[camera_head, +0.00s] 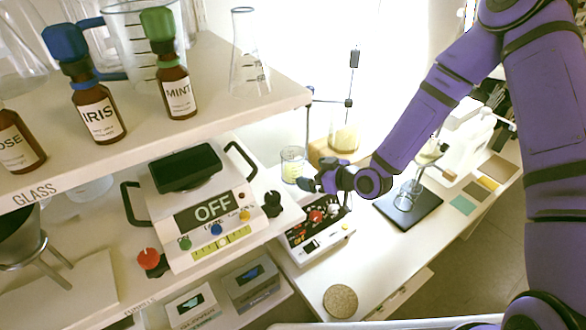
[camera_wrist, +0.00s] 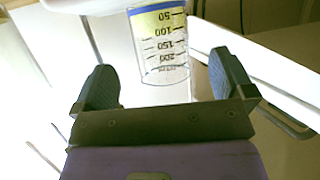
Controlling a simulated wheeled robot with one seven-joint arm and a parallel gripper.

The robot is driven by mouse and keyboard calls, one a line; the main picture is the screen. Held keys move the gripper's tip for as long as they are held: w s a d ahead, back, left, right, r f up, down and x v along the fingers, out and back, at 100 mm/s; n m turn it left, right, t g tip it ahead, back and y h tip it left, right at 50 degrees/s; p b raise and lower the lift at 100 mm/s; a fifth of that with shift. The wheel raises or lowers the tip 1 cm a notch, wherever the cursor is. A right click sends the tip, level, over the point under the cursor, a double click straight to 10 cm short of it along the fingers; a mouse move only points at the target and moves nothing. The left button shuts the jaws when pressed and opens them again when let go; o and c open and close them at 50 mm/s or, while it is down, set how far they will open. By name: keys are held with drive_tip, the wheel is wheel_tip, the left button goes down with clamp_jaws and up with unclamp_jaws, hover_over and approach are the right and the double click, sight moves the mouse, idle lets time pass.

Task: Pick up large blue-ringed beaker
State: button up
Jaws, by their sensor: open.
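The blue-ringed beaker (camera_head: 292,165) is clear glass with pale yellow content and stands on the white bench behind the shelf's edge. In the wrist view my open gripper (camera_wrist: 165,82) has one finger on each side of the beaker's line, with clear gaps. The fingers do not appear to touch it.
A glass vessel on a black plate (camera_head: 408,194) is to the right. A flask with yellow content (camera_head: 343,137) stands behind. The shelf (camera_head: 215,117) with bottles and glassware lies left.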

sight(302, 170)
drive_tip(key=shift+x, duration=3.7)
drive_tip(key=shift+f, duration=0.1)
drive_tip(key=c, duration=1.1)
